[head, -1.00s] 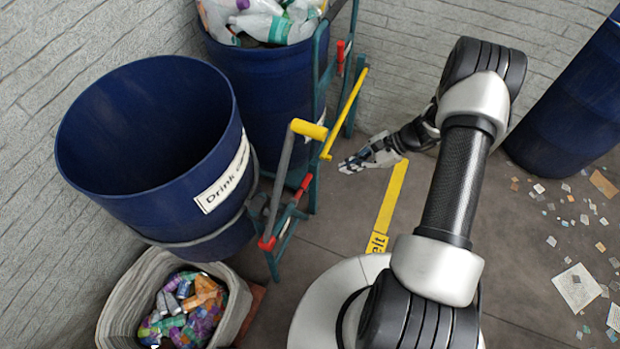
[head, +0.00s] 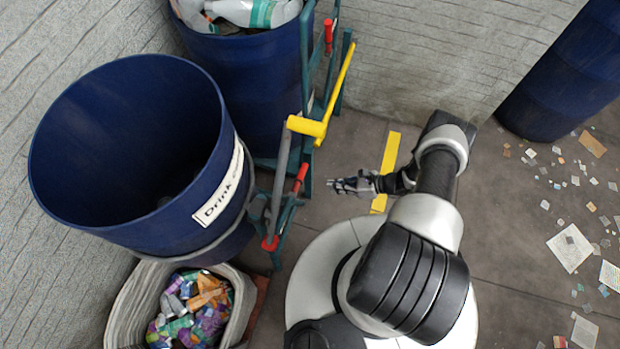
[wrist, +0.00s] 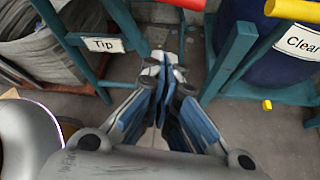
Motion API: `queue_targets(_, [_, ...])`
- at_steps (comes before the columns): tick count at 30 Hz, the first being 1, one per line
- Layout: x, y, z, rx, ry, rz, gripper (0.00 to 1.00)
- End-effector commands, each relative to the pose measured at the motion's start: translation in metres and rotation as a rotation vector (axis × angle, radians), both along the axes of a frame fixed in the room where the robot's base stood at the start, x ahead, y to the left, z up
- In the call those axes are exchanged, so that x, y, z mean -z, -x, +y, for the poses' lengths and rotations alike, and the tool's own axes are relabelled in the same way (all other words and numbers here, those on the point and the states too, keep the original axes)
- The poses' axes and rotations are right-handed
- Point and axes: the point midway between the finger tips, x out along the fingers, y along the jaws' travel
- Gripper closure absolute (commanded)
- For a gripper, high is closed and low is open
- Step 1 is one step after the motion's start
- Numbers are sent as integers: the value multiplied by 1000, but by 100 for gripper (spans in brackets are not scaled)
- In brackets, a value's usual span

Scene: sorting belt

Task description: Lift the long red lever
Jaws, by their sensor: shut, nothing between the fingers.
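My gripper (head: 336,184) is shut and empty, right of the teal frame in the head view. In the wrist view its closed fingers (wrist: 162,68) point toward the gap between two teal frames. A red lever grip (head: 301,178) stands tilted on the near teal frame, left of my fingertips and apart from them. Another red grip (head: 328,32) shows higher up on the far teal frame. I cannot tell for sure which is the long red lever. In the wrist view a red bar (wrist: 188,4) is cut off at the top edge, above my fingertips.
A grey lever with a yellow grip (head: 306,126) and a long yellow bar (head: 338,92) rise beside the teal frame (head: 282,238). Blue drums (head: 60,185) stand left and behind. A bin of cans (head: 120,318) is at lower left. Litter lies right; floor around my gripper is clear.

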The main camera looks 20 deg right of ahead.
Motion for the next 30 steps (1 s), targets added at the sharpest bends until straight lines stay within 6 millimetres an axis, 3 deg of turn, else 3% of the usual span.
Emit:
queue_targets(8, [7, -5, 10, -5, -1, 1, 100])
queue_targets(21, [52, -41, 78, -7, 0, -1, 100])
queue_targets(25, [29, -49, 77, -1, 1, -2, 100])
queue_targets(30, [15, -53, 78, -3, 1, 0, 100])
